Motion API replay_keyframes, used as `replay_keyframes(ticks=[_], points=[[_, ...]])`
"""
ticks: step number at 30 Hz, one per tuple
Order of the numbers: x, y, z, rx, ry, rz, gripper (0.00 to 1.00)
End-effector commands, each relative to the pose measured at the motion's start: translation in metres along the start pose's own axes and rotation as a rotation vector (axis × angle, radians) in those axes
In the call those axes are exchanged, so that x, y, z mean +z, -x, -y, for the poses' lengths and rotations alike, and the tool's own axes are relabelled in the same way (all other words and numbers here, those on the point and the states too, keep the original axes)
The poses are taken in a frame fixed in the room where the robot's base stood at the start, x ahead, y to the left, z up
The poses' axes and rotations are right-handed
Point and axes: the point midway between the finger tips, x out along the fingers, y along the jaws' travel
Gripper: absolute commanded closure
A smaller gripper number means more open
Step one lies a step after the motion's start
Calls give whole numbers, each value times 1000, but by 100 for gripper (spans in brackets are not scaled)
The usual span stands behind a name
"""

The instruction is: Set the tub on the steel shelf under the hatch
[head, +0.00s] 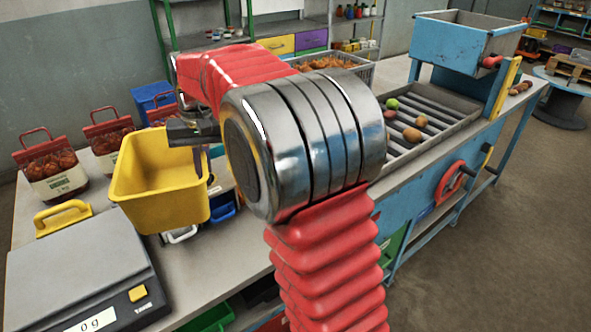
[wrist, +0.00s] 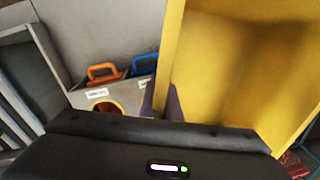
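The yellow tub (head: 160,190) hangs slightly tilted over the left part of the bench, between the scale and my arm. My gripper (head: 197,138) is at its upper right rim and appears shut on it; my arm partly hides the fingers. In the wrist view the tub's yellow wall (wrist: 235,70) fills the right side, with one dark finger (wrist: 162,98) against it.
A scale (head: 85,275) reading 0 g stands front left, beside a yellow handle (head: 62,217). Red-topped filled bags (head: 50,175) stand behind. A slatted tray (head: 435,110) with a few round items lies right of my arm. The wrist view shows a grey box (wrist: 125,97) with orange and blue handles.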

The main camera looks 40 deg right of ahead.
Motion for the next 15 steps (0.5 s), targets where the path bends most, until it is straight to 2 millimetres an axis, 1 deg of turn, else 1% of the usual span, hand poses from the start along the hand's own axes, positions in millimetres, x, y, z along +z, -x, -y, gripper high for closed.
replay_keyframes(ticks=[1, 3, 7, 11, 15], points=[[-11, -2, 12, 0, 8, 1, 100], [-24, -4, 26, 0, 15, 1, 100], [-42, -9, 49, 0, 24, 2, 100], [-52, -11, 62, -1, 28, 1, 100], [-55, -12, 66, 0, 28, 2, 100]])
